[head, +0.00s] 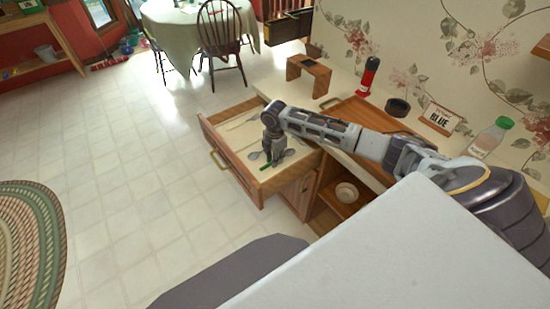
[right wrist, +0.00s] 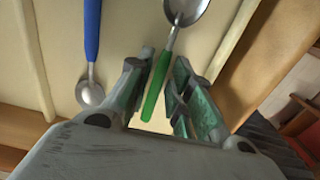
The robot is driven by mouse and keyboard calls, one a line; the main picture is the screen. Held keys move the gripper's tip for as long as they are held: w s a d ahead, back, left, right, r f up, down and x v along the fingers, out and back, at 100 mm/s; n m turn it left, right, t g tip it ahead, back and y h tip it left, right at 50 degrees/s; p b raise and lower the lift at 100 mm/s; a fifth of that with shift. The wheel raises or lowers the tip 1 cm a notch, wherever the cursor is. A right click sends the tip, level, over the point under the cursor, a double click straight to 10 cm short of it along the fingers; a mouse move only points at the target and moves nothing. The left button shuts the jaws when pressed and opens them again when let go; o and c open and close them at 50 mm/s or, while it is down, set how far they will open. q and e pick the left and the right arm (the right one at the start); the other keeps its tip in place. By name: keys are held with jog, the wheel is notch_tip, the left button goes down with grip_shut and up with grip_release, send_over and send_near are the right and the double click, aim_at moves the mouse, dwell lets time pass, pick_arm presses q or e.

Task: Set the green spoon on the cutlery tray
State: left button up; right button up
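The green spoon (head: 264,166) lies in the open drawer (head: 233,156). In the right wrist view, its green handle (right wrist: 156,88) points toward my gripper and its metal bowl (right wrist: 187,8) is cut off at the top. My right gripper (head: 272,158) is down at the drawer above the spoon. In the right wrist view, its fingers (right wrist: 163,62) stand apart on either side of the handle, with a gap visible on the right. A wooden tray (head: 359,114), perhaps the cutlery tray, lies on the counter, partly behind my right arm. My left gripper is not in view.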

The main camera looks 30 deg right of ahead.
jog(key=shift+o, duration=1)
jog(key=shift+r, duration=0.15)
notch_tip(320, 180, up, 12)
